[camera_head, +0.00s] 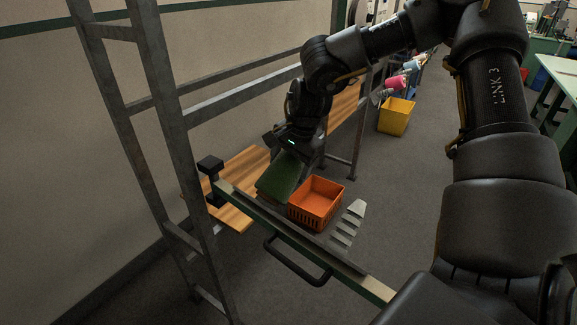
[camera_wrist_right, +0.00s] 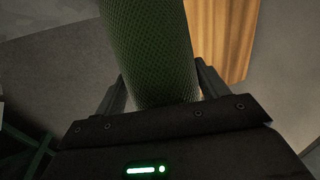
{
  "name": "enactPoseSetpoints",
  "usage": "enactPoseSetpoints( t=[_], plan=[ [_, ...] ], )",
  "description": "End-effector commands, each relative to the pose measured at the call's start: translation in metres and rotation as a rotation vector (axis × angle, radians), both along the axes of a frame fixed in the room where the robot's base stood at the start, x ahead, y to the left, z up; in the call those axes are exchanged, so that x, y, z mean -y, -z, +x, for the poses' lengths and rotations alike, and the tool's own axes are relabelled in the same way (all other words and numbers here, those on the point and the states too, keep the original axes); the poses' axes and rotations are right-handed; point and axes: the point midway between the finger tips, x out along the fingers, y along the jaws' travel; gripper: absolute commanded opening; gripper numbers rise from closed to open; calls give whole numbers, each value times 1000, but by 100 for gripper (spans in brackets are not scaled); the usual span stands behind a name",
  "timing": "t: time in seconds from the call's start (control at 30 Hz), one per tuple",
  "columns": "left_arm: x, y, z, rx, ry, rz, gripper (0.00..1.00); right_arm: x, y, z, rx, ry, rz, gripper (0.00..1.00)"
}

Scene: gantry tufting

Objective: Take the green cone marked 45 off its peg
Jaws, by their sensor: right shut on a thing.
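The green cone (camera_head: 281,174) is in my right gripper (camera_head: 290,152), just left of an orange basket in the head view. In the right wrist view the green cone (camera_wrist_right: 148,45) has a netted surface and stands between the two fingers of my right gripper (camera_wrist_right: 160,88), which is shut on it. No number shows on the cone in either view. I cannot tell whether its lower end touches the surface below, and no peg under it can be seen. My left gripper is not in view.
An orange basket (camera_head: 316,203) stands on the narrow platform beside the cone. A pale stepped rack (camera_head: 347,226) is to its right. A black handle (camera_head: 297,262) runs along the front edge. Metal uprights (camera_head: 172,110) stand at the left. A yellow bin (camera_head: 396,116) is on the floor behind.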

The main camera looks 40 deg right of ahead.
Motion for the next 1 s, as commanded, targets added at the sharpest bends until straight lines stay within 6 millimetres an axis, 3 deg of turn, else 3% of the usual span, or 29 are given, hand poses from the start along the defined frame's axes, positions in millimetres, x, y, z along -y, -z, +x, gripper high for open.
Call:
enactPoseSetpoints(
  t=[0.23,1.0],
  plan=[
    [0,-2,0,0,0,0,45,3,-4,1,1,1,1,33],
    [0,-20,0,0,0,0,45,44,-33,8,2,1,0,33]
  ],
)
